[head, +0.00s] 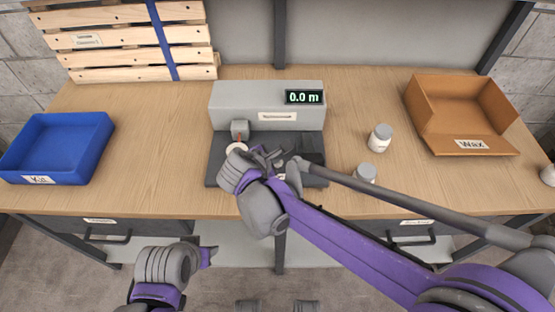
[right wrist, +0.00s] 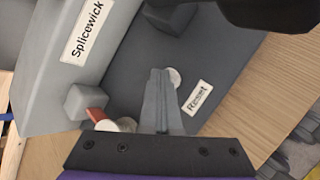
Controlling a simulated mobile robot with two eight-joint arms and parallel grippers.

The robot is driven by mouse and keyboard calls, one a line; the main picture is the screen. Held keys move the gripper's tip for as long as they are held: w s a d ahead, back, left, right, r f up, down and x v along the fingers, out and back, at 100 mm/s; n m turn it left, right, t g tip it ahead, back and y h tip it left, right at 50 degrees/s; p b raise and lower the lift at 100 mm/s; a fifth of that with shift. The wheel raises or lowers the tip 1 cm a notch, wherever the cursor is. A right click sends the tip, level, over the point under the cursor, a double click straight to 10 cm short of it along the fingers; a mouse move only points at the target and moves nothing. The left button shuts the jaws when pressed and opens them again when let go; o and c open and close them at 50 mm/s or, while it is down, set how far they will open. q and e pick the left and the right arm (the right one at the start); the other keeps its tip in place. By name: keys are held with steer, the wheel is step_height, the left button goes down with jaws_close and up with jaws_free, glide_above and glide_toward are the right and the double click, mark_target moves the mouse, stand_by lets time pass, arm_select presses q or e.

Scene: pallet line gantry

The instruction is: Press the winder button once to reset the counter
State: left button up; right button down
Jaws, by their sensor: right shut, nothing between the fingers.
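The grey winder (head: 267,103) stands on the table, and its display (head: 304,97) reads 0.0 m. In the right wrist view its body carries a "Splicewick" label (right wrist: 88,32) and its dark base a "Reset" label (right wrist: 198,97). A pale round button (right wrist: 174,78) lies beside that label, partly covered by my fingers. My right gripper (head: 270,155) is shut and empty over the base; in the wrist view its fingertips (right wrist: 160,72) overlap the button's edge, and I cannot tell whether they touch it. My left gripper (head: 207,256) hangs in front of the table; its jaw opening is unclear.
A white round piece (head: 237,149) sits below a grey block at the winder's left. White bottles (head: 379,138) stand to the right, near an open "Wax" box (head: 463,144). A blue bin (head: 56,146) is at left and a wooden pallet (head: 125,40) behind.

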steer(key=shift+r, duration=0.1)
steer(key=shift+r+p, duration=0.75)
steer(key=shift+r, duration=0.05)
step_height(320, 180, up, 5)
steer(key=p, duration=0.4)
steer(key=shift+r, duration=0.1)
stand_by(0.9)
